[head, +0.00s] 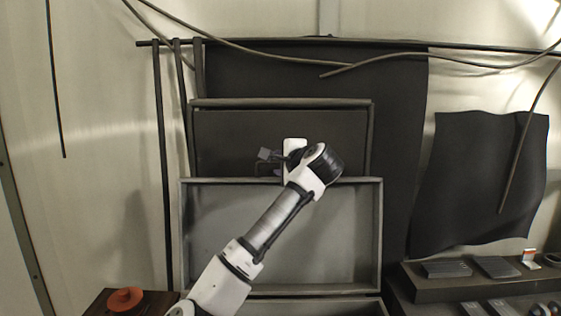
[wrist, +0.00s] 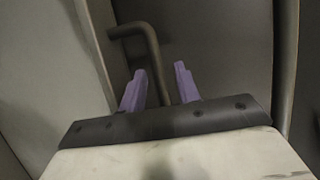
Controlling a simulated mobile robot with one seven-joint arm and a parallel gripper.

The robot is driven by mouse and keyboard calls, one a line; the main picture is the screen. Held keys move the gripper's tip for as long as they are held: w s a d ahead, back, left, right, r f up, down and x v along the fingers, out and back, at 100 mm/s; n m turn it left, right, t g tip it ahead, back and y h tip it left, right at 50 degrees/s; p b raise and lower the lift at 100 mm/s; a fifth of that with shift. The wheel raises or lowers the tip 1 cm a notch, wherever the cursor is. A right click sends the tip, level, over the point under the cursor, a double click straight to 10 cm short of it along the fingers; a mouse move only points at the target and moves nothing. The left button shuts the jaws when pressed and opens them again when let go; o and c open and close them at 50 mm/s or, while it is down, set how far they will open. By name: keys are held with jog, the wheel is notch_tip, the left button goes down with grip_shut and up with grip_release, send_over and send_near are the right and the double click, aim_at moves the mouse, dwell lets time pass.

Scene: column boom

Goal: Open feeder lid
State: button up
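A dark panel (head: 225,130) in a raised frame, which looks like the feeder lid, stands at the back in the head view, above a grey open-fronted box (head: 215,225). A dark bent bar handle (wrist: 152,55) shows in the wrist view. My gripper (wrist: 162,85) has two purple fingers spread apart, with the bar running between them. The bar is nearer the left finger; I cannot tell if they touch. In the head view my gripper (head: 267,155) is in front of the panel's lower part, partly hidden by my wrist.
A dark shelf (head: 420,285) with small flat items stands at the lower right. An orange round object (head: 125,299) sits on a brown block at the lower left. Cables (head: 270,48) hang across the top. Dark sheets (head: 480,180) hang at the right.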

jog(key=shift+c, duration=0.4)
grip_shut()
